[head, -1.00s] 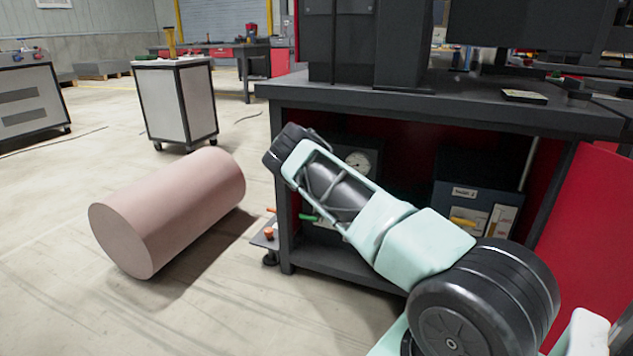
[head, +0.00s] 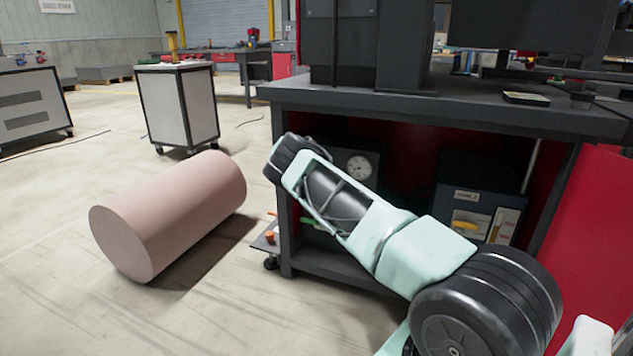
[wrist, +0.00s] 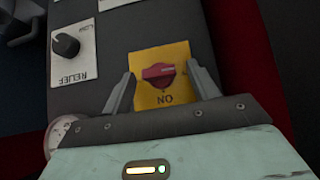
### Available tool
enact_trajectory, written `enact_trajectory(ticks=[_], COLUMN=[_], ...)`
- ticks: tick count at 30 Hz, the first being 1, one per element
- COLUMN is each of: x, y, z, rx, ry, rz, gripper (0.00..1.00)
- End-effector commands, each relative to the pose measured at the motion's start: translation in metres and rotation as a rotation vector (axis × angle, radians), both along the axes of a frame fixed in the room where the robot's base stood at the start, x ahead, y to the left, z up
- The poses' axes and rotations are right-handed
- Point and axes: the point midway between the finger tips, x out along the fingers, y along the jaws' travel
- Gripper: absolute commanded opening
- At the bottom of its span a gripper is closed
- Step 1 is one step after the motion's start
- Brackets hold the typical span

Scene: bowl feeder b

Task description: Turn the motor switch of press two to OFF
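In the wrist view a red rotary switch knob (wrist: 158,75) sits on a yellow plate (wrist: 160,98) set in a dark panel. The plate's word ON appears upside down below the knob, and the knob's bar lies roughly across the picture. Any marking at the plate's right side is mostly covered by a finger. My gripper (wrist: 160,73) is open, one finger on each side of the knob, with visible gaps between fingers and knob.
A black RELIEF knob (wrist: 66,45) is left of the switch. The dark bench (head: 430,105) has a top above my arm. Under it stand a gauge (head: 359,166) and a labelled blue box (head: 478,208). A pink cylinder (head: 170,215) lies on the floor at left.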

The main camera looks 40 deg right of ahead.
Motion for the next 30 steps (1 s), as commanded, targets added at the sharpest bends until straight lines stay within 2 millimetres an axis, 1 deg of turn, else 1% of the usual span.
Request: enact_trajectory(ticks=[4,8,11,24,30], x=[-0.001,-0.003,-0.007,-0.033,-0.042], y=[0.001,0.007,0.018,0.085,0.106], z=[0.002,0.011,0.023,0.094,0.115], rx=[0.0,0.001,0.002,0.001,0.0], ry=[0.0,0.0,-0.001,0.0,0.0], rz=[-0.001,-0.002,-0.001,0.001,0.0], gripper=[0.59,0.59,0.59,0.59,0.59])
